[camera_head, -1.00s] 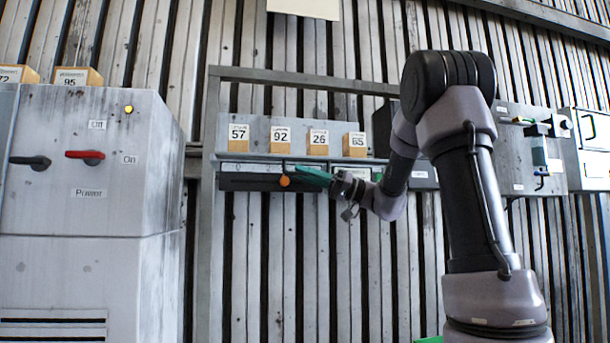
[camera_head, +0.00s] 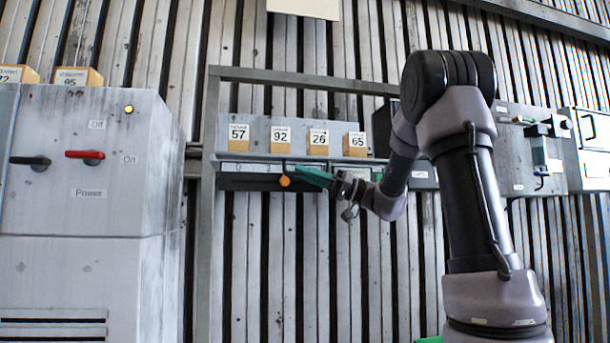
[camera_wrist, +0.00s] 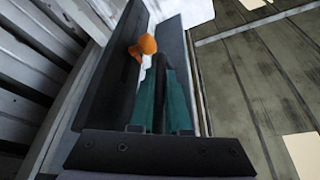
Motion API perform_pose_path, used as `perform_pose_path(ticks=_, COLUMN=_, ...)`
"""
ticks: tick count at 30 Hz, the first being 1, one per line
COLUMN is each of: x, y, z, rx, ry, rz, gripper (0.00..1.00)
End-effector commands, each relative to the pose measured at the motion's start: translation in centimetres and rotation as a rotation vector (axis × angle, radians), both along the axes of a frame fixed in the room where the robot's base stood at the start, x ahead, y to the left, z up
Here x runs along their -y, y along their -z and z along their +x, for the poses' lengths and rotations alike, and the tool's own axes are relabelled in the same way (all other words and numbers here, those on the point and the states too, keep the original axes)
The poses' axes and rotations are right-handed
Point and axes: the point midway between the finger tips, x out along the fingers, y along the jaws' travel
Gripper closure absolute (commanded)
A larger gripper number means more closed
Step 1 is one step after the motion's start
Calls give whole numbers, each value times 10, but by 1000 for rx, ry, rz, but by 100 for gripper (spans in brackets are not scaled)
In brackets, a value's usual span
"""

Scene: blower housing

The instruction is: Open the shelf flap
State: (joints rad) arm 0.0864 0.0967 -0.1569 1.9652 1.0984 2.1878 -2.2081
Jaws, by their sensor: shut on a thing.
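The shelf flap (camera_head: 247,182) is a long dark panel under the shelf's front edge, and it hangs at a slant. An orange knob (camera_head: 284,181) shows at its front, close to my fingertips. My gripper (camera_head: 305,174) has teal fingers and reaches in from the right. In the wrist view the fingers (camera_wrist: 163,75) are shut on a dark handle bar (camera_wrist: 160,98) that lies between them. The orange knob (camera_wrist: 147,45) is just beyond the fingertips, beside a dark panel (camera_wrist: 112,72). The exact contact between bar and fingers is partly hidden.
The shelf (camera_head: 262,158) carries several numbered wooden blocks, among them 57 (camera_head: 240,143) and 65 (camera_head: 355,145). A grey power cabinet (camera_head: 110,200) with a red lever (camera_head: 84,155) stands at left. A control panel (camera_head: 515,150) hangs at right. The space below the flap is clear.

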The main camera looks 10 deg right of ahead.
Motion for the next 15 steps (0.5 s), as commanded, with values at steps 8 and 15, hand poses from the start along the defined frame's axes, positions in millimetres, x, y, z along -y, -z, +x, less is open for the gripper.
perform_pose_path(ticks=8, x=0, y=-2, z=-1, rx=-25, ry=1, rz=-1, gripper=100)
perform_pose_path(ticks=15, x=1, y=-11, z=-8, rx=-198, ry=2, rz=-1, gripper=100)
